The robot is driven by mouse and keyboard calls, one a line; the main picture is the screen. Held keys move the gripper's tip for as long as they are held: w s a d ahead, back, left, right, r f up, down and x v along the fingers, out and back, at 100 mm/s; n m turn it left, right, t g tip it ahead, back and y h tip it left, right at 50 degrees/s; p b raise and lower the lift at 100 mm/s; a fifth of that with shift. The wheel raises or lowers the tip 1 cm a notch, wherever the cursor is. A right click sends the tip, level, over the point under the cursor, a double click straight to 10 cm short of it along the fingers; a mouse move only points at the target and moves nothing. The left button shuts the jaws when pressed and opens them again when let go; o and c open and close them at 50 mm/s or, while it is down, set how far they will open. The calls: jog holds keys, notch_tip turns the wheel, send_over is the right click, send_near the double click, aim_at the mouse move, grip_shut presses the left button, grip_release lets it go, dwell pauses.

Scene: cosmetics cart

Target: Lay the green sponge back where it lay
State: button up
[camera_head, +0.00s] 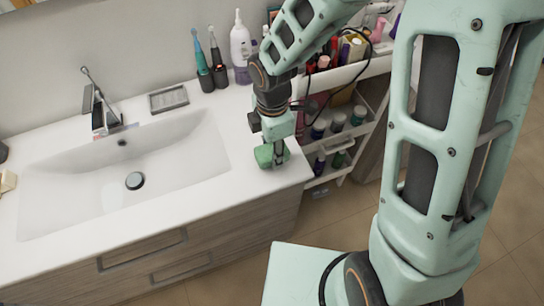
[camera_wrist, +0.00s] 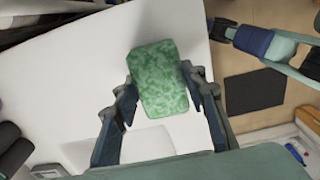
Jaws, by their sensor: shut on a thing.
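The green sponge (camera_head: 266,155) is at the right end of the white washbasin counter, beside the basin. My gripper (camera_head: 279,158) points down at it, and its fingers are on either side of the sponge. In the wrist view the mottled green sponge (camera_wrist: 158,80) sits between the two dark fingers of my gripper (camera_wrist: 160,95), which is shut on it. I cannot tell whether the sponge touches the counter or is just above it.
The white sink basin (camera_head: 130,165) lies to the left. A soap dish (camera_head: 168,98), electric toothbrushes (camera_head: 203,70) and a white bottle (camera_head: 240,50) stand at the back. The cosmetics cart (camera_head: 345,125) stands right of the counter's edge. Bare counter (camera_head: 240,185) lies in front of the sponge.

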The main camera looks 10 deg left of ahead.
jog(key=shift+s+f+b, duration=0.1)
jog(key=shift+f+b, duration=0.5)
jog(key=shift+f, duration=0.65)
jog(key=shift+f, duration=0.2)
jog(key=o, duration=1)
jog(key=shift+r, duration=0.15)
notch_tip(320, 180, up, 12)
jog(key=shift+r+p, duration=0.1)
jog(key=shift+p, duration=0.25)
